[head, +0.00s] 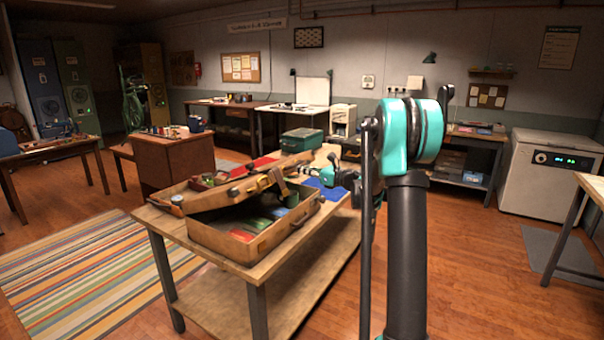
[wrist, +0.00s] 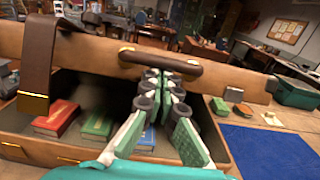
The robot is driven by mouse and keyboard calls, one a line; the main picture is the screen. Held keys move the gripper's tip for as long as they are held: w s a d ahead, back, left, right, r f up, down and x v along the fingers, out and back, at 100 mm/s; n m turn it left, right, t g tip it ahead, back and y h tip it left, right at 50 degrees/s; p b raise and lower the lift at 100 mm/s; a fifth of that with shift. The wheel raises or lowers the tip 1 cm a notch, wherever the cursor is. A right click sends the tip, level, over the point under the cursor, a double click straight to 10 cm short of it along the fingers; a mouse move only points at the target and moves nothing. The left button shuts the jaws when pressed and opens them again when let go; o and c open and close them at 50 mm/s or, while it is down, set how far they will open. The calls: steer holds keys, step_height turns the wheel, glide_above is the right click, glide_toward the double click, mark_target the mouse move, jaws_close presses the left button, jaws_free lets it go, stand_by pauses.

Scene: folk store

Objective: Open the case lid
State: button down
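A tan leather case (head: 262,245) stands on a wooden table, its lid (head: 212,200) partly raised and tilted over the open base. In the wrist view the lid (wrist: 75,50) spans the picture, with a brown strap (wrist: 38,65) and a dark carrying handle (wrist: 185,64). Red (wrist: 56,118), green (wrist: 97,125) and blue books lie inside the base. My gripper (wrist: 163,76) reaches toward the handle, its fingertips at or just under it; I cannot tell whether they touch or grip it. In the head view my gripper (head: 325,171) is at the case's right side.
A blue mat (wrist: 265,150) lies on the table right of the case, and a green box (wrist: 296,92) stands beyond it. Small items lie near the box. A striped rug (head: 75,275) covers the floor at left. A white chest (head: 548,175) stands at right.

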steer(key=shift+w+a+r, duration=0.15)
steer(key=shift+a+r, duration=0.05)
steer(key=shift+r, duration=0.5)
steer(key=shift+r, duration=0.1)
steer(key=shift+w+a+r, duration=0.15)
steer(key=shift+a+r, duration=0.1)
steer(key=shift+r, duration=0.3)
steer(key=shift+w+a+r, duration=0.15)
steer(key=shift+a+r, duration=0.1)
steer(key=shift+r, duration=0.25)
steer(key=shift+w+a+r, duration=0.2)
steer(key=shift+a+r, duration=0.05)
steer(key=shift+r, duration=0.3)
steer(key=shift+w+a+r, duration=0.2)
steer(key=shift+a+r, duration=0.05)
steer(key=shift+r, duration=0.3)
